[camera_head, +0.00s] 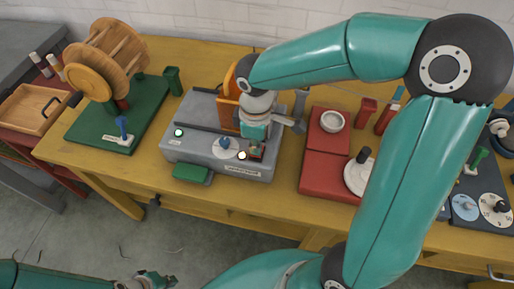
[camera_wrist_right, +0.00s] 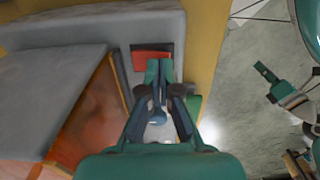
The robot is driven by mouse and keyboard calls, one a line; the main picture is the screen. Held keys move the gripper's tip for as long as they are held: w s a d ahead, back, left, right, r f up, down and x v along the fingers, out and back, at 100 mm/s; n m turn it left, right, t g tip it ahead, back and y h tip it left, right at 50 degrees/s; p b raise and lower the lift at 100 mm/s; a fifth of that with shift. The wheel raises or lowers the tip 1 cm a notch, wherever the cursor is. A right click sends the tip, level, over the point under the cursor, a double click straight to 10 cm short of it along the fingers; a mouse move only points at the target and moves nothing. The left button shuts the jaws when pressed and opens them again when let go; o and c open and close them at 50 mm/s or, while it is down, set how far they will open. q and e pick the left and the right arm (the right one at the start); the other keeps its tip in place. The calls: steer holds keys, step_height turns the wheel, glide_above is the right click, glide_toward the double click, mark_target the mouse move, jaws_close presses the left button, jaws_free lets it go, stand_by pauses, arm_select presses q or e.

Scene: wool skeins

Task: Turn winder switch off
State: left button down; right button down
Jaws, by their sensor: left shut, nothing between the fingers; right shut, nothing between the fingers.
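A grey machine (camera_head: 198,150) with an orange upright part stands on the yellow table. Its front has a white dial with a blue lever (camera_head: 227,144), a red switch in a dark frame (camera_head: 257,153) and small round lamps. The red switch also shows in the wrist view (camera_wrist_right: 152,61). My right gripper (camera_head: 256,138) is shut and empty, low over the machine's front beside the dial. In the wrist view its fingers (camera_wrist_right: 160,75) point towards the red switch; contact cannot be told. My left gripper (camera_head: 155,280) is shut and empty, low in front of the table.
A wooden drum (camera_head: 105,55) stands on a green base (camera_head: 120,115) with a blue lever (camera_head: 122,128) at left. A red device (camera_head: 322,180) is right of the grey machine. A dark panel with dials (camera_head: 480,207) is far right, partly behind my right arm.

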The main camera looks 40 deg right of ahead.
steer(key=shift+f+b, duration=0.35)
steer(key=shift+f, duration=0.15)
steer(key=shift+r, duration=0.15)
steer(key=shift+r+p, duration=2.95)
steer(key=shift+r, duration=0.5)
